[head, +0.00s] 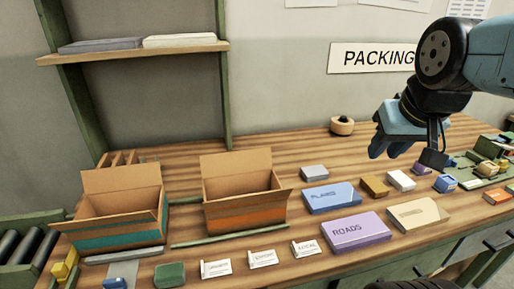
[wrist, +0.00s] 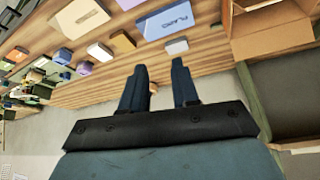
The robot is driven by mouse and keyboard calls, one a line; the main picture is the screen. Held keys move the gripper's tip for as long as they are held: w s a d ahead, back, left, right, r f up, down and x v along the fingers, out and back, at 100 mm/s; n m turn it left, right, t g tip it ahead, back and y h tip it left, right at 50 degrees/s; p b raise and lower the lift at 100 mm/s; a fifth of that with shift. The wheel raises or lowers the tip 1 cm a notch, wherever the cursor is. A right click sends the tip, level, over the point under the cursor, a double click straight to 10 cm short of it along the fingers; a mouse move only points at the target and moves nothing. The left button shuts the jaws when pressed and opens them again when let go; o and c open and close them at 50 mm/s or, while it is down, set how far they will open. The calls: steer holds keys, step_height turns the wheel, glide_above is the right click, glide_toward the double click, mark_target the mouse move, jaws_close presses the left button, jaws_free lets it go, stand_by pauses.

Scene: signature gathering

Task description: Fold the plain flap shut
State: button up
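Two open cardboard boxes stand on the wooden bench: a left box with a teal band (head: 120,232) and a right box with an orange band (head: 245,213). Each has a tall back flap standing up, the left one's (head: 120,179) and the right one's (head: 236,163). Smaller side flaps splay outward. I cannot tell which flap is the plain one. My gripper (head: 386,150) is in the air above the bench's right part, well right of both boxes. In the wrist view my gripper (wrist: 159,70) has its fingers apart with nothing between them. Part of a box (wrist: 270,40) shows at upper right there.
Blue PLANS (head: 331,197), purple ROADS (head: 356,231) and tan (head: 413,214) packs lie right of the boxes. White cards (head: 262,258) and a green block (head: 170,274) lie in front. A shelf (head: 135,50) overhangs the back left. A tape roll (head: 342,126) sits near the wall.

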steer(key=shift+w, duration=0.1)
steer(key=m+g+y, duration=1)
steer(key=m+y, duration=0.7)
steer(key=m, duration=0.3)
glide_toward(256, 151)
steer(key=x, duration=0.9)
steer(key=shift+a+f, duration=0.15)
steer(key=shift+a, duration=0.3)
